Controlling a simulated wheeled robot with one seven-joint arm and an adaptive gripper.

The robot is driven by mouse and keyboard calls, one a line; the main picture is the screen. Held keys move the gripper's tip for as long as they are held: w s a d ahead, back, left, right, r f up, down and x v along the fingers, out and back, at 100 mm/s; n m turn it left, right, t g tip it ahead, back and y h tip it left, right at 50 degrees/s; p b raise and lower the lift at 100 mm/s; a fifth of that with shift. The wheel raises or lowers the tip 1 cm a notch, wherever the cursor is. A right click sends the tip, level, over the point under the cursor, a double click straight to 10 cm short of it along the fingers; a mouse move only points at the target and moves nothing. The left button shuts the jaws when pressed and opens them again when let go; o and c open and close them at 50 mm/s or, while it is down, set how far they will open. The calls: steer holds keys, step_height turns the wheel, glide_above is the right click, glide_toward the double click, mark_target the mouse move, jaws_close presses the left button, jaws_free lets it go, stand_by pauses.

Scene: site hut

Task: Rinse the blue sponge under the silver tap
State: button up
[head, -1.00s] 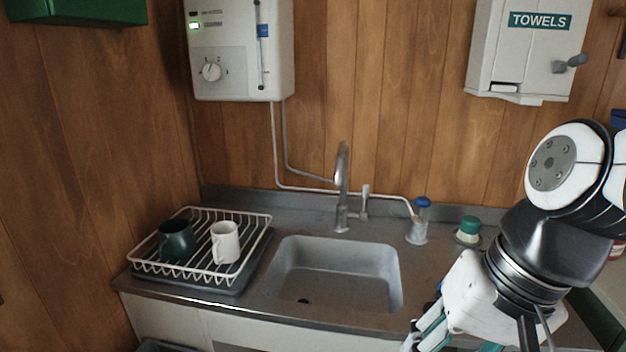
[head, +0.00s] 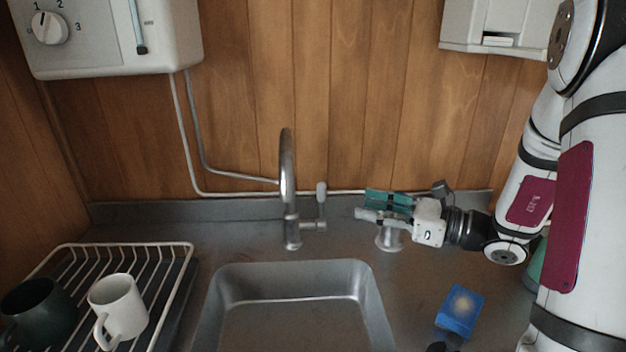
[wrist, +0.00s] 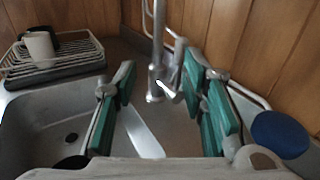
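The blue sponge (head: 460,311) lies on the counter right of the sink, with a pale round patch on top. The silver tap (head: 289,190) stands behind the sink, its spout arching up and its lever (head: 321,204) on the right; no water shows. My gripper (head: 388,204) is right of the lever, above the counter's back, pointing left. In the wrist view my gripper (wrist: 168,95) is open and empty, its teal pads wide apart. The tap (wrist: 157,82) and lever (wrist: 176,68) appear beyond and between them, apart from the pads.
The grey sink (head: 298,330) is empty in its visible part. A dish rack (head: 186,247) at left holds a white mug (head: 118,310) and a dark mug (head: 38,315).

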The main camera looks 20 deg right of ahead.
mark_target(321, 183)
steer(key=shift+m+t+h, duration=0.4)
steer(key=shift+m+t, duration=0.3)
steer(key=x, duration=0.4)
steer(key=w+d+x, duration=0.1)
steer(key=x, duration=0.4)
steer(key=d+x, duration=0.1)
steer(key=x, duration=0.3)
steer(key=shift+w+a+f, duration=0.3)
steer(key=shift+w+f, duration=0.1)
steer(key=shift+w, duration=0.2)
jaws_close()
